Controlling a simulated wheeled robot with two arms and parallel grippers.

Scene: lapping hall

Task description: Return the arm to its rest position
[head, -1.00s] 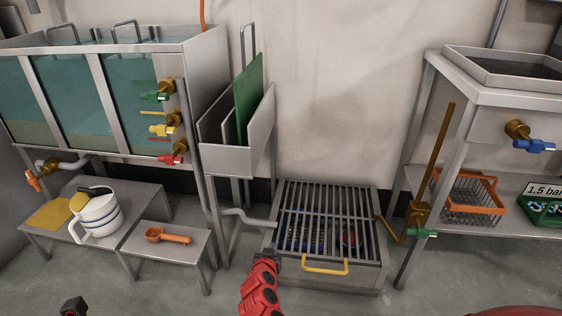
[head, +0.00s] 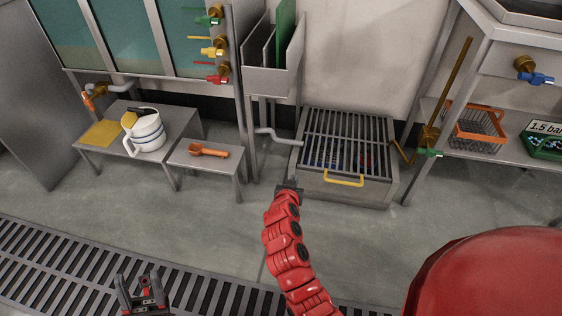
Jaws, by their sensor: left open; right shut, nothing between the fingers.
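My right arm is red and reaches up from the bottom middle of the head view. Its gripper (head: 289,186) is shut and empty, in front of the left front corner of the grated box (head: 340,190). The picture does not settle whether it touches the box. My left gripper (head: 143,290) is at the bottom left edge, open and empty, seen above the floor grating. Most of my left arm is out of view.
A low bench (head: 185,118) holds a white jug (head: 148,134); a lower stand (head: 228,163) holds an orange scoop (head: 208,150). Tanks (head: 140,40) stand behind. A shelf (head: 505,150) at right holds an orange basket (head: 480,128). Floor in front (head: 215,215) is clear.

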